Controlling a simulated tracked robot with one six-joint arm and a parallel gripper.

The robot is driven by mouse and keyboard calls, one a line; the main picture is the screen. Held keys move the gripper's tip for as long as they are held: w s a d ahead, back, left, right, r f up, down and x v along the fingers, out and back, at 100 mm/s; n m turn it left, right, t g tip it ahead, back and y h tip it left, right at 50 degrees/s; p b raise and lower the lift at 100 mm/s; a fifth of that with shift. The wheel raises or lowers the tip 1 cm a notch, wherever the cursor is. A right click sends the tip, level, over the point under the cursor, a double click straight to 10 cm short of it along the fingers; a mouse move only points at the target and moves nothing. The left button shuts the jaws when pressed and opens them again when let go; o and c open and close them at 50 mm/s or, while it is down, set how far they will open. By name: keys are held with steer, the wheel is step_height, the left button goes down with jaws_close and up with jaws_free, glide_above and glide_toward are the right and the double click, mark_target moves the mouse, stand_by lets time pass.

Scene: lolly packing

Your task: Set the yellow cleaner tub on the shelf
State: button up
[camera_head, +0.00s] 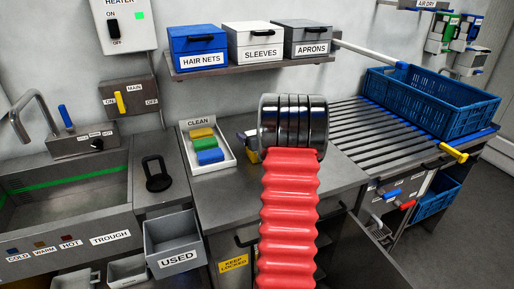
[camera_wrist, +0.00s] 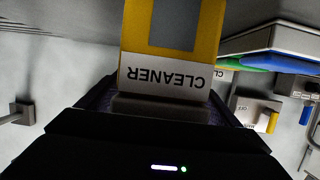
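The yellow cleaner tub (camera_wrist: 208,40) is close in front of my gripper (camera_wrist: 165,85) in the wrist view, its white CLEANER label upside down. The dark sides of the gripper lie left and right of the tub; whether they press on it cannot be told. In the head view only a small yellow patch of the tub (camera_head: 252,155) shows beside my arm, over the back of the counter; my arm hides the rest and most of my gripper (camera_head: 246,137). The shelf (camera_head: 250,68) on the wall holds a blue HAIR NETS box, a white SLEEVES box and a grey APRONS box.
A white CLEAN tray (camera_head: 222,163) with coloured blocks sits left of my arm on the counter. A trough sink (camera_head: 100,205) is at left. A roller conveyor (camera_head: 345,125) with a blue crate (camera_head: 430,98) is at right. The boxes take up most of the shelf.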

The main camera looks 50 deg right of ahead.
steer(key=c, duration=1.2)
steer(key=shift+r, duration=0.15)
step_height(320, 180, up, 10)
steer(key=shift+f, duration=0.1)
stand_by(0.4)
